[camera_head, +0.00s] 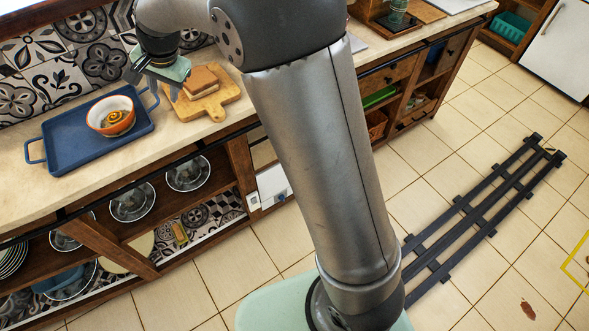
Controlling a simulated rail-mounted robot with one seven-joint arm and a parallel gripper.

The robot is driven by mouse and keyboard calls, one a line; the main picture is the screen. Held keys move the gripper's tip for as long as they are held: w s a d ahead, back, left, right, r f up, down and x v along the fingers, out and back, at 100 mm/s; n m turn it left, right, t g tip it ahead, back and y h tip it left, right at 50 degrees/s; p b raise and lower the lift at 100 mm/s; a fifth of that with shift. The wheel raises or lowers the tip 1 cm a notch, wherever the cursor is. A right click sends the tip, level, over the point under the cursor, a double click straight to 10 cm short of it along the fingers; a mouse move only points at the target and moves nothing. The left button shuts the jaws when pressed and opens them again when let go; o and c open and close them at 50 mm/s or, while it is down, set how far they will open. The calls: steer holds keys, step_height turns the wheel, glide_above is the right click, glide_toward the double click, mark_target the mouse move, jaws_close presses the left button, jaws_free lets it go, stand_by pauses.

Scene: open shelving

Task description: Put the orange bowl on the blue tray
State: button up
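The orange bowl (124,125) sits upright on the blue tray (67,148), toward its right half. The bowl has a pale inside, with a yellow-brown spiral shape visible in it. The tray lies flat on the counter at the left and has a handle at each end. My gripper (164,77) is up and to the right of the bowl, apart from it, near the wooden board. Its fingers are small and partly hidden, so I cannot tell how far apart they are. I see nothing held in it.
A wooden cutting board (219,102) with brown slices (201,82) lies on the counter right of the tray. The patterned tile wall (62,80) stands behind. Glass bowls (133,203) sit on the open shelf below. Dark slats (484,216) lie on the floor at right.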

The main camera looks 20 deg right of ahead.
steer(key=s+d+r+n+h, duration=0.1)
steer(key=s+d+n, duration=0.2)
steer(key=s+d, duration=0.9)
steer(key=s+d+f+n+g+h, duration=0.1)
steer(key=s+d, duration=0.4)
steer(key=s, duration=0.5)
steer(key=s+d+f+n+g, duration=0.1)
steer(key=s+d+f+n, duration=0.2)
steer(key=s, duration=0.7)
steer(key=shift+d+f+g+h, duration=0.3)
steer(key=shift+d+h, duration=0.1)
steer(key=shift+d, duration=0.7)
steer(key=shift+w, duration=0.1)
